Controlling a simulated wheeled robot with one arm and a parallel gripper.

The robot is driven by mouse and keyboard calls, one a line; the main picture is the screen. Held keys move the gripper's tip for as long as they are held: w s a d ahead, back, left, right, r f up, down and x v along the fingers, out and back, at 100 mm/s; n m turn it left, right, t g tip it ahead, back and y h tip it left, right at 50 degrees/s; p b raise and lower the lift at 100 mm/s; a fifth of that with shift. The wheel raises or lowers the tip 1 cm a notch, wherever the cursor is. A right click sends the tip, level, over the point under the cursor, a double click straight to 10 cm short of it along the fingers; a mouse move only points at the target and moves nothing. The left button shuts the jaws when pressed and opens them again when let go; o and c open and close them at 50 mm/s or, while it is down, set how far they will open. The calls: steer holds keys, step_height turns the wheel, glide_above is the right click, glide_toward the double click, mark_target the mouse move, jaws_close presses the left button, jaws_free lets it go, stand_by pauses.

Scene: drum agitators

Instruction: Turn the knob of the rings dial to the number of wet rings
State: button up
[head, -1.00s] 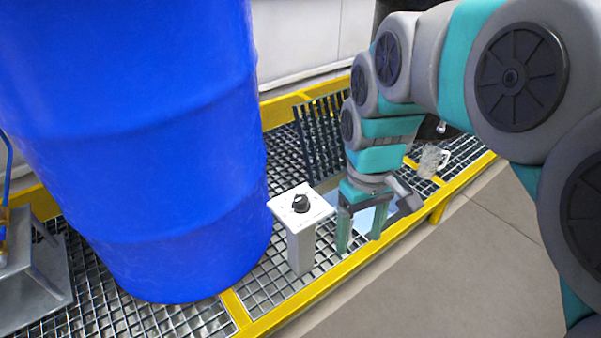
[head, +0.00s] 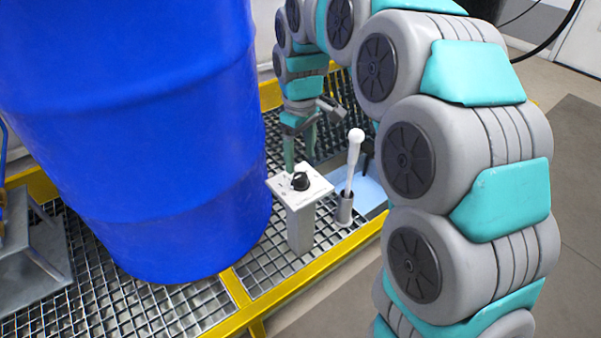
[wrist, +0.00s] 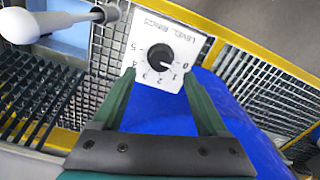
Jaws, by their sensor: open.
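The rings dial is a white square plate (head: 318,190) on a grey post beside the blue drum, with a round black knob (head: 301,181) on top. In the wrist view the plate (wrist: 190,27) reads "LEVEL RINGS" with numbers from 0 to 5 around the knob (wrist: 160,57). A small light mark on the knob seems to face the 0 and 1 side, but I cannot read it surely. My gripper (head: 300,158) is open and empty, pointing down just behind the dial. In the wrist view its fingertips (wrist: 160,76) straddle the plate's near edge, apart from the knob.
The large blue drum (head: 150,140) stands left of the dial; I see no clear wet rings on it. A white-handled rod (head: 354,158) stands upright in a grey holder right of the dial. Metal grating (head: 150,310) with a yellow rim (head: 290,292) lies below.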

mark_target(300, 176)
step_height(300, 176, down, 6)
steer(key=shift+r, duration=0.1)
steer(key=shift+s, duration=0.1)
jaws_close()
stand_by(0.6)
